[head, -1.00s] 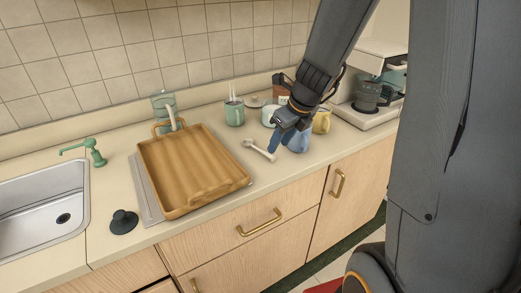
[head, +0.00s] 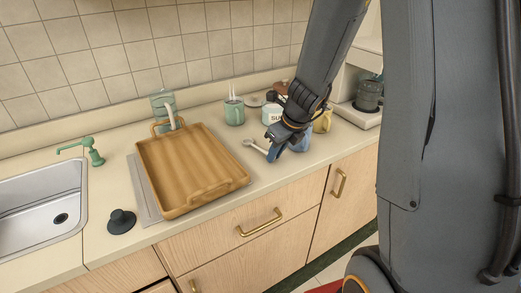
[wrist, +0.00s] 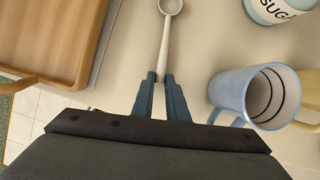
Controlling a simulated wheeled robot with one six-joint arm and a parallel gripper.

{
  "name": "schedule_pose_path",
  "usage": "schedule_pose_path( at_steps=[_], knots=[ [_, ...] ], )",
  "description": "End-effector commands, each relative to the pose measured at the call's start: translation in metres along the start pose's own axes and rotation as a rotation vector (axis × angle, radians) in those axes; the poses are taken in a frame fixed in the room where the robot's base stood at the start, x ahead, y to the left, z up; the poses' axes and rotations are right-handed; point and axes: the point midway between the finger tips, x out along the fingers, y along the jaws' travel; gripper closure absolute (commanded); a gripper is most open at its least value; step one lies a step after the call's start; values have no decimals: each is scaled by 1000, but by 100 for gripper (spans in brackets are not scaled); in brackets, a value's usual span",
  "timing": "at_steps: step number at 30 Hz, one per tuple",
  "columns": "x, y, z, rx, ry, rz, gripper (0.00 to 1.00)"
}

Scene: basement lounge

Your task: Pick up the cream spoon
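The cream spoon (head: 254,146) lies on the counter between the wooden tray and the blue mug. In the wrist view the spoon (wrist: 166,35) has its bowl pointing away from me and its handle end reaching between my fingertips. My gripper (wrist: 160,76) is open by a narrow gap, with a finger on each side of the handle end. I cannot tell whether either finger touches it. In the head view my gripper (head: 271,155) is low over the counter at the spoon's handle end and covers that end.
A blue mug (wrist: 230,92) stands close to the right of my fingers. A wooden tray (head: 187,166) is to the left.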

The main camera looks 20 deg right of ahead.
Motion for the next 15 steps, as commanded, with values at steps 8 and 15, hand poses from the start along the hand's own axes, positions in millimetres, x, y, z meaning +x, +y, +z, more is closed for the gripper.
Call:
schedule_pose_path(
  at_steps=[8,15],
  knots=[
    [0,0,0,0,0,0,100],
    [-14,0,6,-2,-3,-1,100]
  ],
)
